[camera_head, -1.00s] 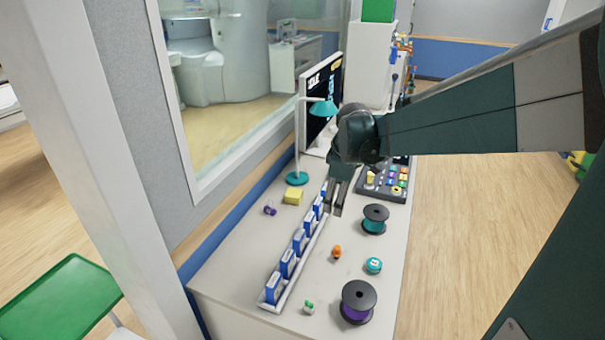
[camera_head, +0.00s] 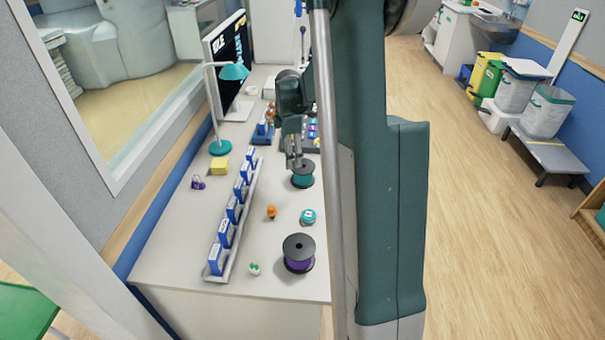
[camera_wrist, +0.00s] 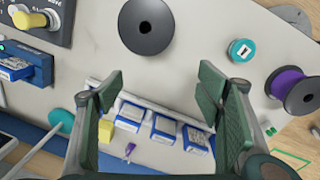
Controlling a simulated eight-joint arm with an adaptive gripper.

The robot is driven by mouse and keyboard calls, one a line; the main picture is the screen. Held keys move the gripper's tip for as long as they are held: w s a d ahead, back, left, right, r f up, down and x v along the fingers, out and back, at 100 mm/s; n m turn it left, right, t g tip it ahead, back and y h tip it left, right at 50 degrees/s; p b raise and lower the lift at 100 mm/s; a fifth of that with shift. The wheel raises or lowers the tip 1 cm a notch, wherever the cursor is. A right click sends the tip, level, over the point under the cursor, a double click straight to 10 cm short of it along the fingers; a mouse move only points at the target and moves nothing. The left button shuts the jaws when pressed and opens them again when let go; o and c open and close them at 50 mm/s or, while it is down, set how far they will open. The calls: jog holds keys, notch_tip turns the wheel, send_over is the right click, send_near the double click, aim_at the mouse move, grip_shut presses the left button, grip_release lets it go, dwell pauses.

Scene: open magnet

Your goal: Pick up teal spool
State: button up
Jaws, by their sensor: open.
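The teal spool (camera_head: 303,176) stands upright on the table, with black flanges and teal winding between them. In the wrist view its black top (camera_wrist: 149,26) shows at the upper middle, beyond the fingertips, and the winding is hidden there. My gripper (camera_head: 294,160) is open and empty, above and just left of the spool in the head view, overlapping its far edge.
A purple spool (camera_head: 299,254), a teal round container (camera_head: 308,217) and an orange item (camera_head: 271,212) stand nearer. A rack of blue boxes (camera_head: 236,208) runs along the left. A teal lamp (camera_head: 220,148) and yellow block (camera_head: 220,167) stand behind.

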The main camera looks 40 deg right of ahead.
aim_at(303, 166)
jog(key=d+f, duration=0.2)
jog(key=d+f+n, duration=0.1)
jog(key=d+f, duration=0.1)
jog(key=d, duration=0.1)
jog(key=w+d+f+n, duration=0.1)
jog(key=d+f, duration=0.1)
jog(key=f, duration=0.1)
jog(key=shift+d+g+p, duration=0.2)
jog(key=shift+g+p, duration=0.1)
jog(key=shift+g, duration=0.1)
jog(key=shift+f, duration=1.3)
jog(key=shift+f+b, duration=0.65)
jog(key=shift+f, duration=2)
jog(key=c, duration=0.7)
